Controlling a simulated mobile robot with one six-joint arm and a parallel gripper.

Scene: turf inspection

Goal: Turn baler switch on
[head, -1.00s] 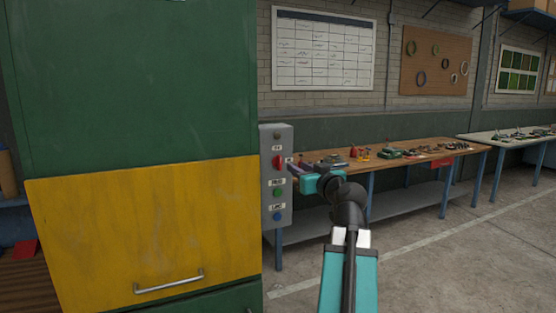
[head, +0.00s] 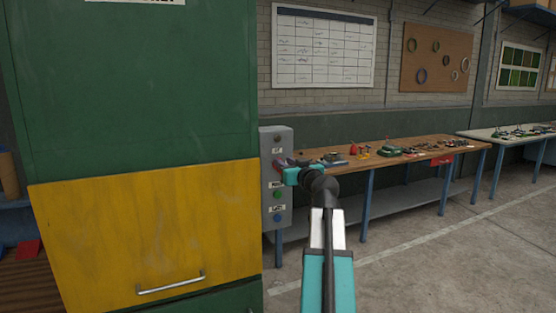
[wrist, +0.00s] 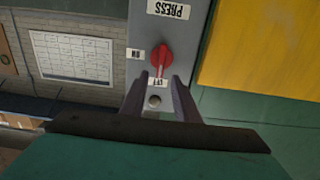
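The grey control box (head: 284,220) is fixed at the right side of the green and yellow baler (head: 140,95). Its red rotary switch (wrist: 160,60) shows in the wrist view, its handle lengthwise toward a small label between my fingers that seems to read OFF. In the head view the red switch (head: 276,163) is partly hidden by my gripper (head: 283,163). In the wrist view my gripper (wrist: 158,80) is open, one finger on each side of the switch's near end. I cannot tell whether the fingers touch it.
A green button (head: 277,195) and a blue button (head: 277,217) sit below the switch. A dark round part (wrist: 154,102) lies between my fingers in the wrist view. A wooden workbench (head: 440,152) with small parts stands behind my arm. Floor at right is clear.

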